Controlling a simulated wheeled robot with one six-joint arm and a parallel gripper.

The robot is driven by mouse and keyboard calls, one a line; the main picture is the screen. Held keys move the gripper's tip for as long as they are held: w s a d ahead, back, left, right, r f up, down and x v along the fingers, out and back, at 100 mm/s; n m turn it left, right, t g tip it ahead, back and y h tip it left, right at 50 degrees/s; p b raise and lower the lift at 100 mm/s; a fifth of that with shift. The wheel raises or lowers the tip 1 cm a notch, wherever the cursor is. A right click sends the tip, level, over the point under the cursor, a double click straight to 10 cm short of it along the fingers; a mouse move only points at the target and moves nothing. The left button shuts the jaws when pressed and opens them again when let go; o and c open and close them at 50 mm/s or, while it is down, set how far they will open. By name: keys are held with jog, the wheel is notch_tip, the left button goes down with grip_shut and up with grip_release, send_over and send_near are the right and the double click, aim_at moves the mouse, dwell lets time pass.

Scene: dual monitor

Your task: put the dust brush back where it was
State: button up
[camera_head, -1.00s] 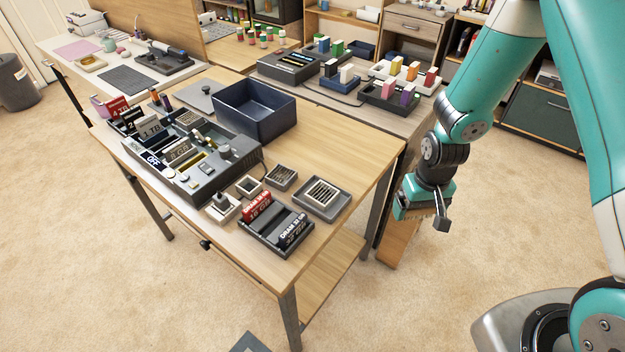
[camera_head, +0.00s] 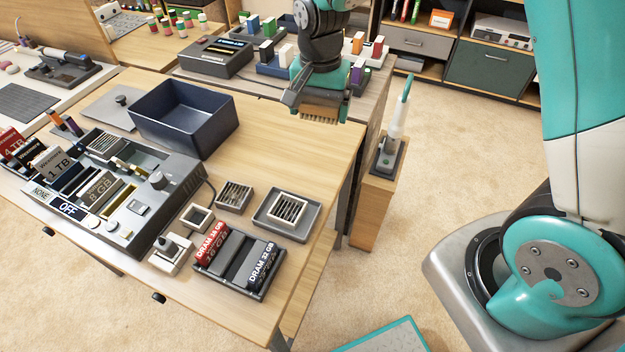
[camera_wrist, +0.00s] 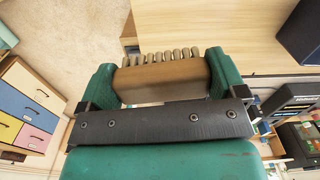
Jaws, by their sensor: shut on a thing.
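My gripper (camera_head: 318,104) is shut on the dust brush (camera_head: 321,115), at the back right of the wooden table. The brush's tan body and bristles show below the teal fingers in the head view. In the wrist view, the brush (camera_wrist: 160,80) is a brown block with a row of pale bristle tufts, between the two teal fingers of my gripper (camera_wrist: 162,78). The dark bar of the gripper hides part of the block. The brush appears above the tabletop (camera_head: 270,165); I cannot tell how high.
A dark blue bin (camera_head: 185,115) stands left of the brush. A gray tray with a slotted block (camera_head: 287,212) and a memory-module holder (camera_head: 240,262) are nearer. A white and teal upright tool (camera_head: 397,120) stands on a wooden stand to the right. The tabletop right of the bin is clear.

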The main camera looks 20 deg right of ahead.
aim_at(312, 178)
jog(key=shift+a+r+m, duration=0.6)
jog(key=shift+a+r, duration=0.15)
jog(key=shift+r, duration=0.3)
jog(key=shift+s+a+f, duration=0.1)
jog(key=shift+s+f, duration=0.05)
jog(key=shift+f, duration=0.15)
notch_tip(312, 178, down, 19)
jog(key=shift+r, duration=0.1)
